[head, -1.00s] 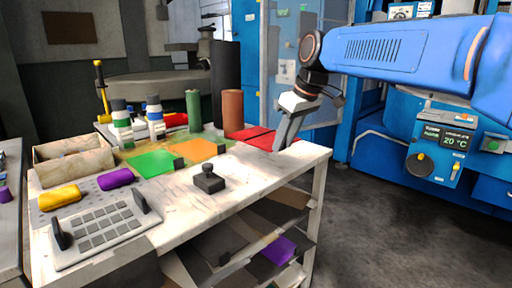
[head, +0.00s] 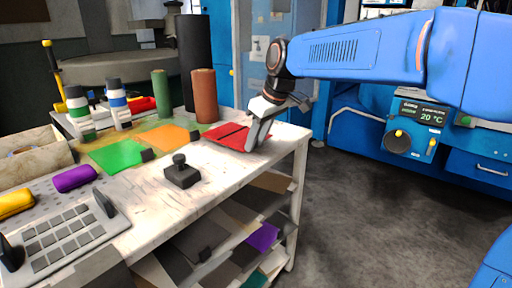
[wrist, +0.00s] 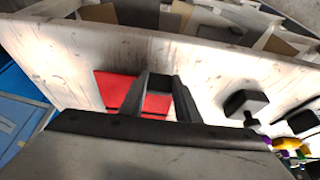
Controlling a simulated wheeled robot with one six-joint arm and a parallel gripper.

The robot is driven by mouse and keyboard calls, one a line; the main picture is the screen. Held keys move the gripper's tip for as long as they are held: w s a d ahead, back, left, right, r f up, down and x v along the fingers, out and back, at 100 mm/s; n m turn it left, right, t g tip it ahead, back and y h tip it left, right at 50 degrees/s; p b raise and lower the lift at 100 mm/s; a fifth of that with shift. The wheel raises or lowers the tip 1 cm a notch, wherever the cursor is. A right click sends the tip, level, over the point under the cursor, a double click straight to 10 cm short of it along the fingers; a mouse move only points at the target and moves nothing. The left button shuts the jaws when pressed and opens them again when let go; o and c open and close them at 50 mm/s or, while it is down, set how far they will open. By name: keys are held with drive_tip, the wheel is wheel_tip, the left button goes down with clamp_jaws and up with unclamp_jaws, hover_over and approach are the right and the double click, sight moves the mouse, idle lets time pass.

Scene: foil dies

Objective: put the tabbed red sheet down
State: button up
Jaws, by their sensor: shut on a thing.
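The red sheet (head: 224,133) is at the right end of the white worktop (head: 140,205), flat and level with it; I cannot tell whether it is touching or just above. A thin dark line crosses it. My gripper (head: 253,148) is shut on the sheet's right edge, fingers pointing down, in the head view. The sheet also shows in the wrist view (wrist: 116,88), to the left of and between the fingers (wrist: 160,80).
A green sheet (head: 116,154) and an orange sheet (head: 160,136) with dark tabs lie left of the red one. A black knobbed block (head: 182,174) stands in front. A brown roll (head: 204,96) and a green roll (head: 160,88) stand behind. Bare worktop lies around the block.

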drive_tip(key=shift+f, duration=1.2)
drive_tip(key=o, duration=1.1)
drive_tip(key=shift+f, duration=0.1)
drive_tip(key=shift+o, duration=0.2)
drive_tip(key=v, duration=1.2)
drive_tip(key=s+d+f+m+t+h, duration=0.1)
drive_tip(key=s+d+f+m, duration=0.2)
drive_tip(key=s+d+f, duration=0.35)
drive_tip(key=s+d+f+m+h, duration=0.1)
drive_tip(key=s+d+f+m, duration=0.15)
drive_tip(key=s+d, duration=0.6)
drive_tip(key=s+d+f+m+t+h, duration=0.1)
drive_tip(key=s+d+f+m, duration=0.4)
drive_tip(key=s+d+f, duration=0.6)
wheel_tip(320, 180, down, 4)
drive_tip(key=shift+s+r+h, duration=0.1)
drive_tip(key=shift+s+h, duration=0.2)
drive_tip(key=shift+s, duration=0.4)
